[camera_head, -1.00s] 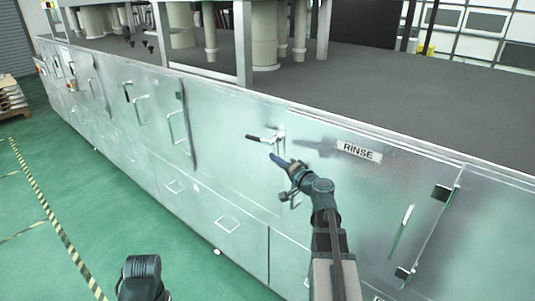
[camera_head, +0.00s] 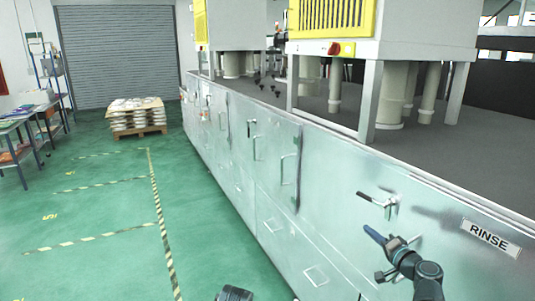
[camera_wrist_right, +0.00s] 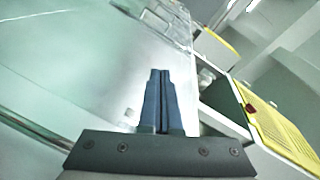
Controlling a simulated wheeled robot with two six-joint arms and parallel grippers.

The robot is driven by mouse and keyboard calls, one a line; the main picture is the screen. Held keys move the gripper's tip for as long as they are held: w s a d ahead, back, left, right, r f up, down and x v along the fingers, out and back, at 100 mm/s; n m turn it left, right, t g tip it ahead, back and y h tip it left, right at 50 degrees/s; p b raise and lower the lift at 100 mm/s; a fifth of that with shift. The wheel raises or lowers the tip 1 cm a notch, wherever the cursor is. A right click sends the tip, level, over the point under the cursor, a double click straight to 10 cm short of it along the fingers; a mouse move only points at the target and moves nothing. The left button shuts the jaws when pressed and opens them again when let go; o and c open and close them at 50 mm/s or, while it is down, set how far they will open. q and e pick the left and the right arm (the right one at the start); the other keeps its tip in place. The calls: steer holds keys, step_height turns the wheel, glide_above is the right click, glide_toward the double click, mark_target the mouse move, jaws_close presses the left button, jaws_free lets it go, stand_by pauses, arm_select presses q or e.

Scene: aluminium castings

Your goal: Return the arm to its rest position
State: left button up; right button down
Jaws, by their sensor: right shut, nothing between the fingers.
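My right gripper (camera_head: 373,235) is at the lower right of the head view, in front of the metal cabinet's front panel. Its blue fingers are closed together and empty. The closed fingers also show in the right wrist view (camera_wrist_right: 161,90). A black lever handle (camera_head: 374,199) on the panel is just above the fingertips, apart from them in the picture. A dark rounded piece of my left arm shows at the bottom edge of the head view; the left gripper is not visible.
The long metal cabinet (camera_head: 330,215) runs along the right, with a RINSE label (camera_head: 490,237) and bar handles. Green floor with striped lines (camera_head: 156,200) is clear on the left. A loaded pallet (camera_head: 138,117) stands far back, and a work table (camera_head: 28,135) at the far left.

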steer(key=s+a+f+n+g+y, duration=0.1)
steer(key=s+a+f+n+g, duration=0.25)
steer(key=a, duration=0.55)
steer(key=s+a+f+n+g+y, duration=0.1)
steer(key=s+a+f+n+g, duration=0.25)
steer(key=a, duration=0.55)
steer(key=s+a+f+n+g+y, duration=0.1)
steer(key=a+f+n+g, duration=0.1)
steer(key=a+f+g, duration=0.5)
steer(key=s+a+f+n+g+h, duration=0.1)
steer(key=s+a+f+n+h, duration=0.1)
steer(key=s, duration=0.6)
steer(key=s+a+f+n+g+h, duration=0.1)
steer(key=s+a+f+n+h, duration=0.2)
steer(key=s+h, duration=0.3)
steer(key=shift+s+a+f, duration=0.35)
steer(key=shift+s+f, duration=0.05)
steer(key=shift+s, duration=0.45)
